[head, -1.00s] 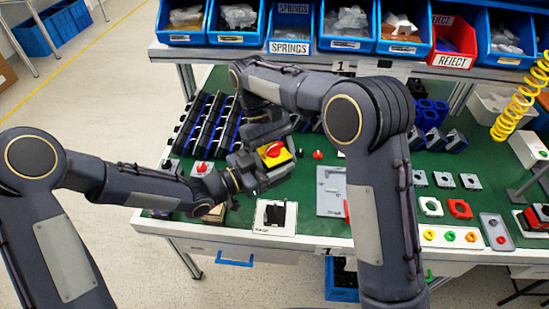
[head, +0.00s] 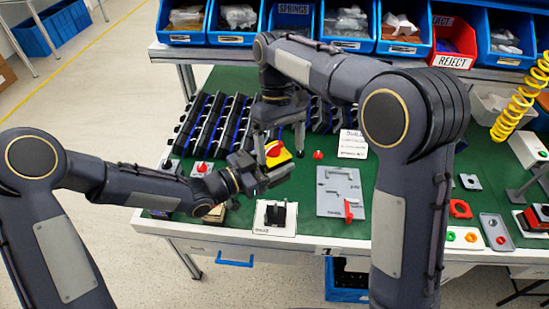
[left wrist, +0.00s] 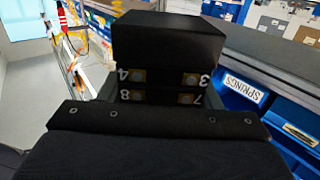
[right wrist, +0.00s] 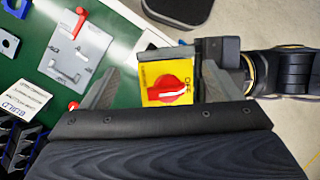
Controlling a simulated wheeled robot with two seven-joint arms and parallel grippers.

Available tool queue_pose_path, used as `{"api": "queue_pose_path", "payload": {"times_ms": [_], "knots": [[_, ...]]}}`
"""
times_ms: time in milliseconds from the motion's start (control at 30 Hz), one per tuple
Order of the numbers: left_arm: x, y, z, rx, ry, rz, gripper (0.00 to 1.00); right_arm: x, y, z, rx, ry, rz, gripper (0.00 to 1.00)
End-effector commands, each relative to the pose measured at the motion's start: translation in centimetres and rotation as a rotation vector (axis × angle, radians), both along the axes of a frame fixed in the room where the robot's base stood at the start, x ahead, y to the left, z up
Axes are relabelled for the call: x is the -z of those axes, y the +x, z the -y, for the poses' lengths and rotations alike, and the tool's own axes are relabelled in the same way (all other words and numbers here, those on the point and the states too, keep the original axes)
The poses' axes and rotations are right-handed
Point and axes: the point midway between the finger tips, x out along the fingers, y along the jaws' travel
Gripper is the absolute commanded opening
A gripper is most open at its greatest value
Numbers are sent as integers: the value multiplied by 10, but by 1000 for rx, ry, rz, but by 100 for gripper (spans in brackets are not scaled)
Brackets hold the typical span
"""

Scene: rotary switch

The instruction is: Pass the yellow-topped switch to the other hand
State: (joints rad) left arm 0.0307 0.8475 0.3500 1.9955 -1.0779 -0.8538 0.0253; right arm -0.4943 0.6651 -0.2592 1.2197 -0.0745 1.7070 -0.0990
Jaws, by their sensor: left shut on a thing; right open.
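The yellow-topped switch (head: 276,154) with a red knob is held above the bench in my left gripper (head: 262,178). Its black body with numbered terminals fills the space between the fingers in the left wrist view (left wrist: 165,65). My right gripper (head: 280,145) is open and points down over the switch. In the right wrist view the yellow plate and red knob (right wrist: 166,88) show between the two spread fingers of the right gripper (right wrist: 157,85), nearer the right finger. I cannot tell whether either finger touches it.
A grey plate with a red lever (head: 338,190) and a white label card (head: 352,144) lie right of the switch. A black fixture on a white base (head: 275,214) stands in front. Rows of dark racks (head: 215,125) are behind left. Blue bins line the shelf.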

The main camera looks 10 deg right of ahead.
Motion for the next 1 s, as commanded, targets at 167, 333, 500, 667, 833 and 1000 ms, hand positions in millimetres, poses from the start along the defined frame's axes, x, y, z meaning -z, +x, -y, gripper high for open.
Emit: {"api": "queue_pose_path", "payload": {"times_ms": [167,333,500,667,833,1000], "knots": [[-1,0,0,0,-2,2,23,-18,-30,46,119,110,88,83],[-1,0,-1,0,-2,2,23,-30,-79,83,253,227,220,83],[-1,0,-1,0,-2,2,23,-28,-138,104,393,320,388,83],[-1,0,-1,-1,-2,3,23,-13,-187,109,509,363,544,83],[-1,0,-1,-1,-3,2,23,7,-217,106,594,373,666,83],[-1,0,-1,-1,-3,3,23,19,-228,104,629,371,719,83]]}}
